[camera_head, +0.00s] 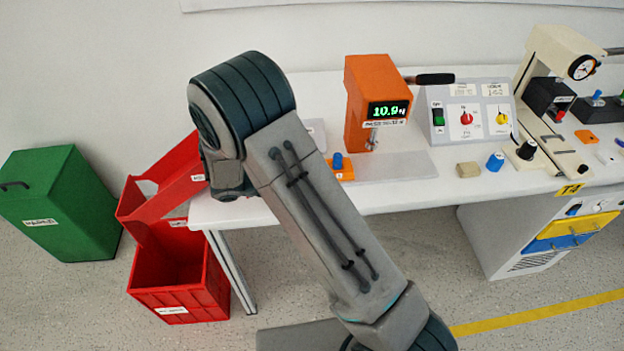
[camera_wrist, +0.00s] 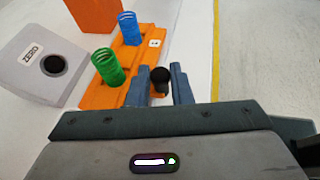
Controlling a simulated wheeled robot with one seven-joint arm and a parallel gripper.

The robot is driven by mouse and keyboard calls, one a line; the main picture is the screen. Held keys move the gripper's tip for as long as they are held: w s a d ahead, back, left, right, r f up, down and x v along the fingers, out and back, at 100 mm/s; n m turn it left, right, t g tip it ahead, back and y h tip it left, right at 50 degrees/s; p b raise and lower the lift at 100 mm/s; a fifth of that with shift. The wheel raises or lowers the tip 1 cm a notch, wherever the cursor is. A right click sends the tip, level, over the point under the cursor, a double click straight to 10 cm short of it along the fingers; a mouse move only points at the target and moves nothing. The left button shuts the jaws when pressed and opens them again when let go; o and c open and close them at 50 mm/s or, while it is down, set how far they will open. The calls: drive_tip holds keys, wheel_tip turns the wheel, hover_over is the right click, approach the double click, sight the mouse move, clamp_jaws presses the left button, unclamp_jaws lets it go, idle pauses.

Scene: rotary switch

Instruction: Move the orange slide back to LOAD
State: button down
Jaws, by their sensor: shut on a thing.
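The orange slide (camera_wrist: 105,92) lies on the white bench in the wrist view, carrying a blue spring (camera_wrist: 130,29) and a green spring (camera_wrist: 107,67). A small white label is on its far right part. My gripper (camera_wrist: 160,84) is at the slide's near right side, its two fingers shut on a black knob (camera_wrist: 160,76). The knob's lower part and its join to the slide are hidden. In the head view, part of the orange slide (camera_head: 344,174) and the blue spring (camera_head: 337,161) show beside my arm; my gripper is hidden there. I cannot read LOAD.
An orange tester (camera_head: 365,82) reads about 10.9 and has a black lever (camera_head: 434,79). A grey box marked ZERO (camera_wrist: 32,62) is left of the slide. A control panel (camera_head: 467,108) stands to the right. Red bins (camera_head: 172,275) stand at the bench's left end.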

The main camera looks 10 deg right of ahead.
drive_tip(key=shift+a, duration=0.25)
drive_tip(key=c, duration=1.6)
unclamp_jaws()
drive_tip(key=shift+a, duration=0.15)
drive_tip(key=shift+d+r, duration=0.1)
drive_tip(key=shift+d, duration=0.1)
drive_tip(key=shift+r, duration=0.25)
drive_tip(key=s+d+r, duration=0.1)
drive_tip(key=d+r, duration=0.2)
drive_tip(key=s+d+r, duration=0.2)
drive_tip(key=d+r, duration=0.2)
drive_tip(key=s+d+r+b, duration=0.1)
drive_tip(key=d+r, duration=0.2)
drive_tip(key=shift+s+d+r, duration=0.15)
drive_tip(key=shift+s+d, duration=0.05)
drive_tip(key=shift+s, duration=0.1)
